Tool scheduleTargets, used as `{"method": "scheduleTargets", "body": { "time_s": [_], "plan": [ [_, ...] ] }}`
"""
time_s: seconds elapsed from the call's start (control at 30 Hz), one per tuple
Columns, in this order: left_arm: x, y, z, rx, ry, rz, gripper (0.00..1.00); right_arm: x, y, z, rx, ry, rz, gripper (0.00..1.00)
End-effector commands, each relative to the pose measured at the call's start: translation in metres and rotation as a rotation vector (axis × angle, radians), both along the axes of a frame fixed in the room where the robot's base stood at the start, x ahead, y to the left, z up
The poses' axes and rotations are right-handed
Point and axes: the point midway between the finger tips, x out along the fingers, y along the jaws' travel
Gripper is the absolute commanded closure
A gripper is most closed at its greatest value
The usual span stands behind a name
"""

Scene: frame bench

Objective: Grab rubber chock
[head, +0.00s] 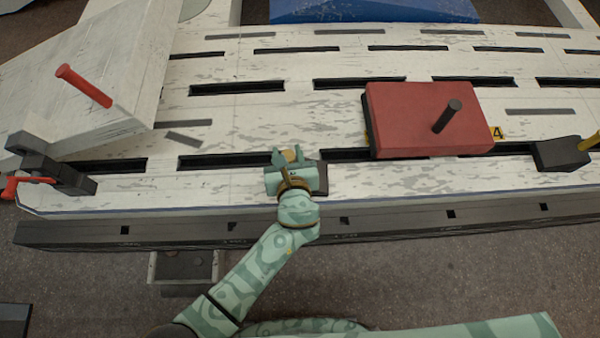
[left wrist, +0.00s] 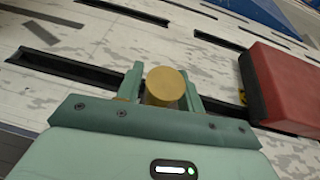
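A dark block, which looks like the rubber chock (head: 321,178), lies on the white slotted bench near its front edge, mostly hidden under my left gripper. A tan round handle (left wrist: 166,88) stands up from it and also shows in the head view (head: 290,156). My left gripper (head: 289,156) has its fingers on both sides of this handle; in the left wrist view (left wrist: 162,90) they sit close against it, with little or no gap. The handle's lower part is hidden. My right gripper is not in view.
A red block (head: 415,115) with a dark peg stands to the right. Another dark block (head: 560,153) with a yellow handle is at the far right. A white angled piece (head: 110,65) with a red peg and a dark clamp (head: 50,170) are at left.

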Motion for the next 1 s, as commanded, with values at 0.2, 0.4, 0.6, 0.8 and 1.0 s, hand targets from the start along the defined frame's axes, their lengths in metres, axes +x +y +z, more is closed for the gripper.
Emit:
{"method": "scheduleTargets", "body": {
  "time_s": [0.2, 0.4, 0.6, 0.8, 1.0],
  "plan": [
    [0.0000, 0.0001, -0.0003, 0.000, 0.000, 0.000, 1.00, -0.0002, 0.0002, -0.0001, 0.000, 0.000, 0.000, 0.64],
    [-0.0001, 0.0002, -0.0004, 0.000, 0.001, 0.000, 1.00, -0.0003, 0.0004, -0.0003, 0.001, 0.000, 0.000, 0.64],
    [-0.0002, 0.0003, -0.0006, 0.000, 0.001, 0.000, 1.00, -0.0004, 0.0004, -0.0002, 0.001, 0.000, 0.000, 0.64],
    [-0.0002, 0.0003, -0.0008, 0.000, 0.001, 0.000, 1.00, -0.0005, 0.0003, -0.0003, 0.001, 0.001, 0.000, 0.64],
    [-0.0004, 0.0003, -0.0009, 0.001, 0.002, 0.000, 1.00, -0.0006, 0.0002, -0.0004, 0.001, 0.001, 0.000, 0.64]
  ]
}}
